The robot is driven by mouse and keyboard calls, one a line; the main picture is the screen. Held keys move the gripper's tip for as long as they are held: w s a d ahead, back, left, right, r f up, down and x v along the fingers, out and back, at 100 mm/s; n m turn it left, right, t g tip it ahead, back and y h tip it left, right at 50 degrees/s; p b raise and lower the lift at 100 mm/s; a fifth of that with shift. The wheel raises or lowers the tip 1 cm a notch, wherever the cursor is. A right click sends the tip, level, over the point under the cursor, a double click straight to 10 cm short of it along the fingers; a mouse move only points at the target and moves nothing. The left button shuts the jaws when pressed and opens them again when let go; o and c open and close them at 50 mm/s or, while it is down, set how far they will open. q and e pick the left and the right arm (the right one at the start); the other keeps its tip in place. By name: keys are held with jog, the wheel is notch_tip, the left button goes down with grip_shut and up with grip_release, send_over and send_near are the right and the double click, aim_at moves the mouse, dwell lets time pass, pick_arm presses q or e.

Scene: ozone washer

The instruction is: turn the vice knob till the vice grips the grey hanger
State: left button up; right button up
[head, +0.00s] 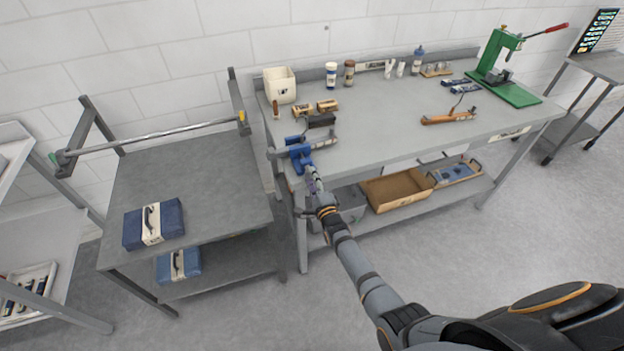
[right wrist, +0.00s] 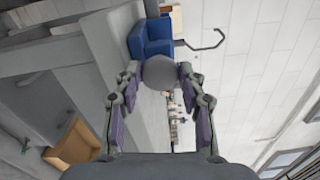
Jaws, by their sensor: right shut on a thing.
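The blue vice (head: 300,155) is fixed at the left front corner of the grey workbench; its blue body also shows in the right wrist view (right wrist: 151,38). The grey hanger (head: 325,139) is at the vice, and a bent hook (right wrist: 208,42) sticks out beside the vice in the right wrist view. I cannot tell whether the jaws touch the hanger. My right gripper (head: 312,182) is in front of the vice, its fingers shut on the round grey vice knob (right wrist: 160,73), one on each side. The knob is hidden in the head view. My left gripper is out of view.
A lower table (head: 195,180) with a blue case (head: 153,224) is to the left. A brown tray (head: 396,190) sits below.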

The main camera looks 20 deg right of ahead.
jog(key=m, duration=0.6)
jog(key=m+p, duration=0.1)
jog(key=m, duration=0.6)
jog(key=shift+d+r+m, duration=0.15)
jog(key=shift+d+m, duration=0.05)
jog(key=shift+m, duration=0.1)
dwell(0.4)
jog(key=o, duration=1.1)
jog(key=s, duration=1.2)
jog(key=shift+d, duration=0.2)
jog(key=shift+o, duration=0.2)
